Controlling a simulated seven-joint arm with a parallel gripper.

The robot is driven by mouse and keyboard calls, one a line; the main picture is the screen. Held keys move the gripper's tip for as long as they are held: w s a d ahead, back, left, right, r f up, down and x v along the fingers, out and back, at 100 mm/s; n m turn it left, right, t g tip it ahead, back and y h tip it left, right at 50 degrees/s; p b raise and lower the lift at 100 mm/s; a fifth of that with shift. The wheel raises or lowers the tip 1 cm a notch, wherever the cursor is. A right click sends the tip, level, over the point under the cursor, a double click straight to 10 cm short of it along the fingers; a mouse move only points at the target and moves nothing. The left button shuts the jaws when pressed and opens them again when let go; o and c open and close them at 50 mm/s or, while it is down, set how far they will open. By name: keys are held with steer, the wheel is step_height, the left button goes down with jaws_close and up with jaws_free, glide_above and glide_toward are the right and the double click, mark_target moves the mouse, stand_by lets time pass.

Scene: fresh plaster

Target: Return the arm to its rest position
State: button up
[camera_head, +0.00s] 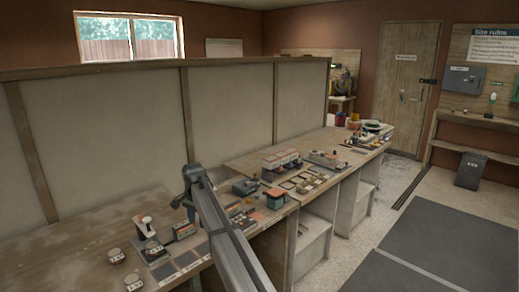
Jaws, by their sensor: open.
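My arm reaches up from the bottom edge and bends over the workbench (75,240). Its end hangs down on the far side of the bend, where my gripper (190,212) shows small and partly hidden behind the arm. It is open, and I see nothing held in it. It is above or close to the bench top, left of a row of small boxes; I cannot tell the exact height.
Round labelled weights or jars (117,256) stand at the bench's near left. A panel wall (100,140) backs the bench. Floor mats (440,235) at right are clear.

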steer(key=s+d+f+n, duration=0.2)
steer(key=d+f, duration=0.4)
steer(key=d, duration=0.2)
steer(key=s+d+f+n, duration=0.25)
steer(key=d+f, duration=0.25)
steer(key=d, duration=0.3)
steer(key=s+d+f+g, duration=0.1)
steer(key=s+d+f, duration=0.5)
steer(key=s+f, duration=0.3)
steer(key=s+d+f+g, duration=0.1)
steer(key=s+d+f, duration=0.45)
steer(key=f, duration=0.45)
steer(key=s+d+f+g, duration=0.1)
steer(key=s+d+f, duration=0.4)
steer(key=s+f, duration=0.45)
steer(key=s+d+f+g, duration=0.1)
steer(key=s+d+f, duration=0.2)
steer(key=s, duration=0.7)
steer(key=s+d+f+g, duration=0.2)
steer(key=s+d+f, duration=0.1)
steer(key=s, duration=0.8)
steer(key=s+d+f+n+g, duration=0.1)
steer(key=s+f, duration=0.3)
steer(key=s, duration=0.7)
steer(key=shift+d+f+g, duration=0.15)
steer(key=shift+d+g, duration=0.15)
steer(key=shift+d, duration=0.6)
steer(key=shift+s, duration=0.1)
steer(key=shift+c, duration=0.4)
